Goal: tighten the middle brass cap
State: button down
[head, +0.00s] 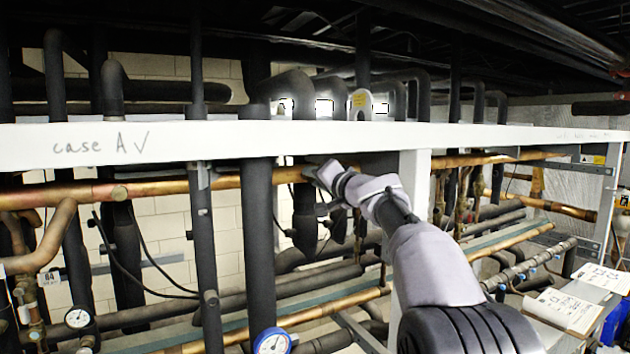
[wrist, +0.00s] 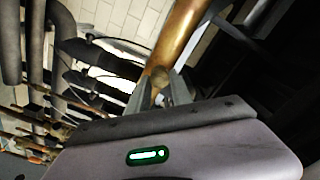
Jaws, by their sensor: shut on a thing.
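In the wrist view a round brass cap (wrist: 159,76) sits on a copper pipe (wrist: 178,35). The two fingers of my gripper (wrist: 161,92) stand on either side of the cap and are shut on it. In the head view my gripper (head: 317,174) is at the copper pipe (head: 225,183) under the white beam, and it hides the cap there. Another brass cap (head: 120,192) shows farther left on the same pipe, clear of my gripper.
The white beam (head: 290,136), marked "case A", runs just above my gripper. Dark insulated vertical pipes (head: 258,240) stand left of it, and a white post (head: 413,180) stands to its right. A blue-rimmed gauge (head: 271,342) is below. Papers (head: 565,309) lie at lower right.

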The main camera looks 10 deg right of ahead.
jog(key=m+p, duration=0.1)
jog(key=m, duration=1.1)
jog(key=shift+f+m, duration=0.15)
jog(key=shift+m, duration=0.55)
jog(key=c, duration=1.1)
grip_release()
jog(key=shift+c, duration=0.2)
jog(key=b+v, duration=0.7)
jog(key=v, duration=1)
jog(key=shift+s, duration=0.2)
